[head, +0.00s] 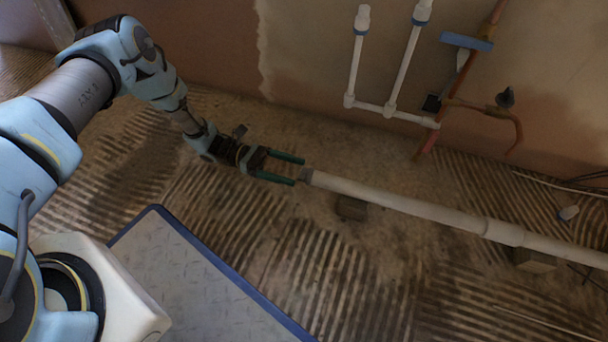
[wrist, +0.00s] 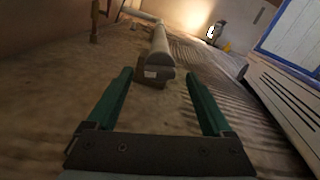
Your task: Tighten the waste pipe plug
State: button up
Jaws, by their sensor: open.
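The white waste pipe (head: 400,205) runs low above the floor from the middle to the right edge. The plug (head: 306,175) is a grey end piece at the pipe's left end. In the wrist view the pipe (wrist: 160,45) points toward me, and the plug (wrist: 152,74) shows a pale square nub on its face. My gripper (head: 299,171) is open, its two green fingers pointing at the plug. In the wrist view the gripper (wrist: 158,73) has its fingertips either side of the plug's line. How tight the plug is cannot be seen.
A block (head: 350,209) props the pipe near its plugged end. White supply pipes (head: 395,110) and a copper pipe (head: 484,106) run along the wall behind. A blue-edged platform (head: 200,285) lies in front. The ridged floor around the pipe end is mostly free.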

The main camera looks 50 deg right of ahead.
aim_at(304, 173)
jog(key=shift+b+x, duration=0.4)
jog(key=shift+x, duration=1.65)
jog(key=shift+c, duration=0.2)
jog(key=c, duration=1.3)
jog(key=shift+o, duration=0.2)
